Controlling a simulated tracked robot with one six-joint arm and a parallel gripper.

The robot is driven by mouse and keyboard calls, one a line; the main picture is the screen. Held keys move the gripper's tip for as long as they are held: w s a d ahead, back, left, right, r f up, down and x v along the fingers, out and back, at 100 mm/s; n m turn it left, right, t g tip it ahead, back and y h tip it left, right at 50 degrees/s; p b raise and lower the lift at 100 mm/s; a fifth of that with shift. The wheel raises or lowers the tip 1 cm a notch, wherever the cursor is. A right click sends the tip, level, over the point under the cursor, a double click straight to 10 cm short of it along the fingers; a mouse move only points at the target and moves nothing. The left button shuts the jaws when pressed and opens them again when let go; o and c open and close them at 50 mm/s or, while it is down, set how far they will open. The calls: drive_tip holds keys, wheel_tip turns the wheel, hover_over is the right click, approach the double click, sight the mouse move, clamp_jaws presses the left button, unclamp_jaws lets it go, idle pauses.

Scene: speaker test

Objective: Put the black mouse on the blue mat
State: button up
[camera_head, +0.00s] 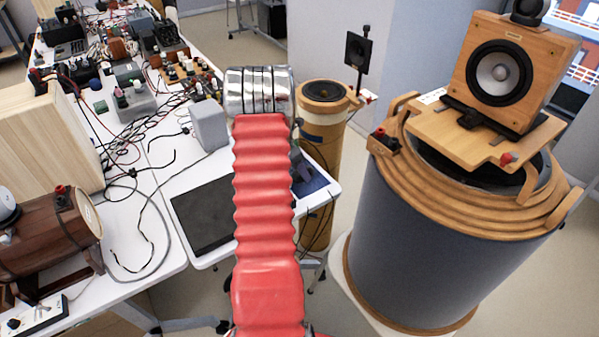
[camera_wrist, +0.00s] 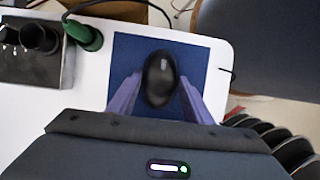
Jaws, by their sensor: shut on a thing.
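The black mouse (camera_wrist: 159,72) is between the two purple-grey fingers of my gripper (camera_wrist: 160,88) in the wrist view. My gripper is shut on its sides. The blue mat (camera_wrist: 203,58) lies directly behind and below the mouse in that view, near the white table's edge. I cannot tell whether the mouse touches the mat. In the head view a strip of the blue mat (camera_head: 318,180) shows just right of my red arm, which hides the rest. The mouse is not clearly visible there.
A dark box with black knobs (camera_wrist: 38,45) and a green plug (camera_wrist: 85,35) stand left of the mat. A black flat panel (camera_head: 203,213) lies left of my arm. A large drum with a wooden speaker (camera_head: 505,75) stands right. Cables and electronics crowd the left tables.

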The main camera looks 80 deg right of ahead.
drive_tip(key=shift+f, duration=0.1)
drive_tip(key=o, duration=1.5)
drive_tip(key=v, duration=1.2)
